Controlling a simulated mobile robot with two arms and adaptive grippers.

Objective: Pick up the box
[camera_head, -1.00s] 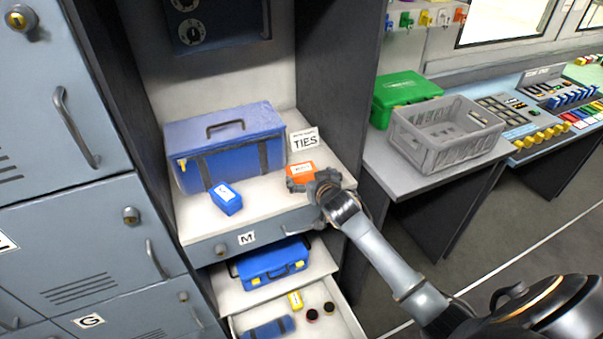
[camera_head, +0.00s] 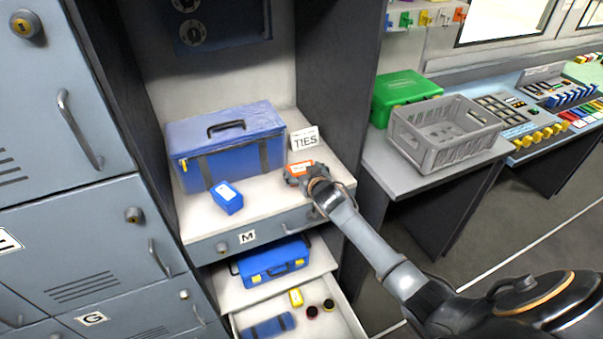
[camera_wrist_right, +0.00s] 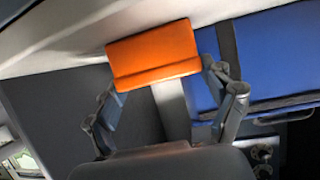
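An orange box (camera_head: 299,168) with a white label sits at the right of the white shelf, in front of the TIES sign. My right gripper (camera_head: 303,181) reaches it from the front right and hides part of it. In the right wrist view the orange box (camera_wrist_right: 153,54) is between the two fingertips, which appear to press on its opposite sides. I cannot tell whether it touches the shelf. A small blue box (camera_head: 227,198) stands on the shelf to the left. My left gripper is not in view.
A big blue case (camera_head: 227,143) stands behind the boxes. The TIES sign (camera_head: 305,139) is close behind the orange box. Below, an open drawer (camera_head: 350,318) holds small items. A grey crate (camera_head: 447,140) and green case (camera_head: 402,87) stand on the right counter.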

